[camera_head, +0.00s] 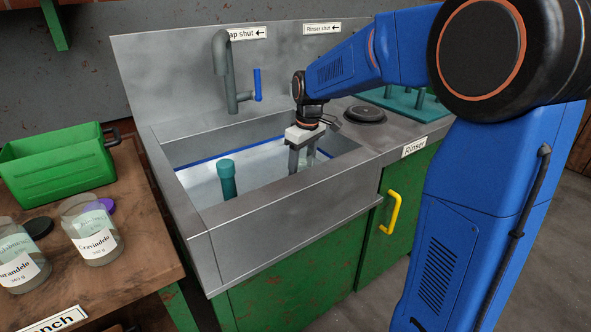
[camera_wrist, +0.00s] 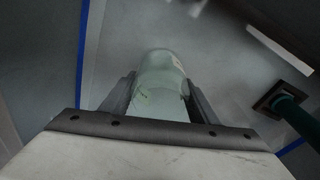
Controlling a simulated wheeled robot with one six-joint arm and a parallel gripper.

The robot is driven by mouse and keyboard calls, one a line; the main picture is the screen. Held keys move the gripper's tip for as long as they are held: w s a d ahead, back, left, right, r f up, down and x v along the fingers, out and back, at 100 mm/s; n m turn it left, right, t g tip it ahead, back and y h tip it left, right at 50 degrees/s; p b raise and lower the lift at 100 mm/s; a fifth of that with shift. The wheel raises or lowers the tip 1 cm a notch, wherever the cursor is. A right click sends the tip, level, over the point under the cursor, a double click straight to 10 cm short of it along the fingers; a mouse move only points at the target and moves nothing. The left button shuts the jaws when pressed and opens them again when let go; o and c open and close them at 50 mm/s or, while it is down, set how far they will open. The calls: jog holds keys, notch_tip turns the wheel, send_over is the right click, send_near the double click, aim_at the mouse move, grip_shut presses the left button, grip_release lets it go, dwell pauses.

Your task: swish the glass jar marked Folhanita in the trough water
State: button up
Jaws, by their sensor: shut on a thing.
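My gripper (camera_head: 302,163) points down inside the steel trough (camera_head: 290,205), toward its right end. It is shut on a pale clear glass jar (camera_wrist: 162,72), which sits between the two fingers in the wrist view. In the head view the jar is mostly hidden by the fingers and the trough's front wall. Its label is turned away or too faint to read, so I cannot confirm the name Folhanita. The trough water (camera_head: 257,163) looks pale and clear. I cannot tell how deep the jar's end sits in it.
A teal standpipe (camera_head: 227,181) rises in the trough left of my gripper. A tap (camera_head: 223,65) with a blue lever stands behind. The Rinser with teal pegs (camera_head: 400,98) is right. Two labelled jars (camera_head: 92,230) and a green crate (camera_head: 58,165) stand on the left bench.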

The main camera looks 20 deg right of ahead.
jog(key=shift+d+r, duration=0.1)
notch_tip(320, 180, up, 22)
dwell(1.8)
jog(key=shift+w, duration=0.1)
dwell(0.4)
